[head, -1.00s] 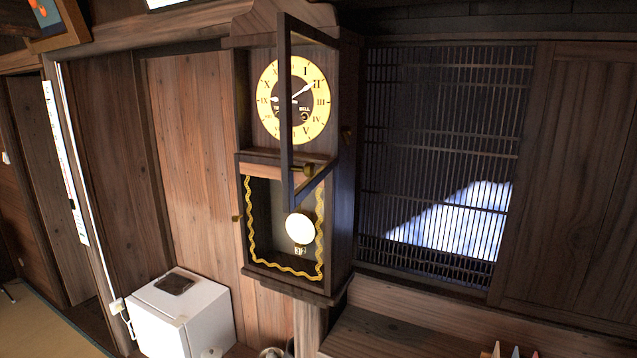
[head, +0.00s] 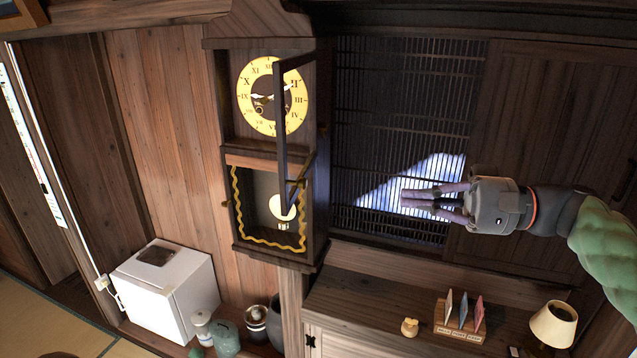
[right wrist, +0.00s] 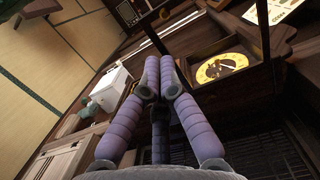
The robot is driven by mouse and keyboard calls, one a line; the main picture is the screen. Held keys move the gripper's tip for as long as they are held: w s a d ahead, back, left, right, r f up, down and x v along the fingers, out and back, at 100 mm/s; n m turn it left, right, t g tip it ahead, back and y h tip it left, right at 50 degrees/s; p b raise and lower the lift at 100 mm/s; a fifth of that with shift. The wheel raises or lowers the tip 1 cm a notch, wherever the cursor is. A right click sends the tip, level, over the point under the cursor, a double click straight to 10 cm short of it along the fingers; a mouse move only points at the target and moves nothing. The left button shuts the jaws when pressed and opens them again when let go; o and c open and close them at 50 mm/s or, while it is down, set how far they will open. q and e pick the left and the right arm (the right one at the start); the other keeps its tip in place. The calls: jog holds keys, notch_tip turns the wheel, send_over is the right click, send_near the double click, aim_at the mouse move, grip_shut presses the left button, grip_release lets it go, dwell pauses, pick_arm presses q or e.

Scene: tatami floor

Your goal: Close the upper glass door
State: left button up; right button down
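The wall clock (head: 265,165) hangs on the wooden wall, with a yellow dial (head: 245,105) above and a pendulum (head: 282,207) below. Its upper glass door (head: 281,130) is a dark frame standing open, swung out from the clock's right side and crossing in front of the dial. My right gripper (head: 403,199) is to the right of the door and apart from it, in front of the lattice, with its fingers pointing left. In the right wrist view the purple fingers (right wrist: 158,62) meet at the tips with nothing between them. The dial (right wrist: 222,68) also shows there. My left gripper is out of view.
A shelf below the lattice (head: 400,120) holds a card stand (head: 460,325), a small figure (head: 409,327) and a lamp (head: 553,325). A white box (head: 165,290) and several jars stand lower left. Space between my right gripper and the door is clear.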

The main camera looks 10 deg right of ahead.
jog(key=p+x, duration=0.4)
jog(key=x, duration=1)
jog(key=shift+d, duration=0.1)
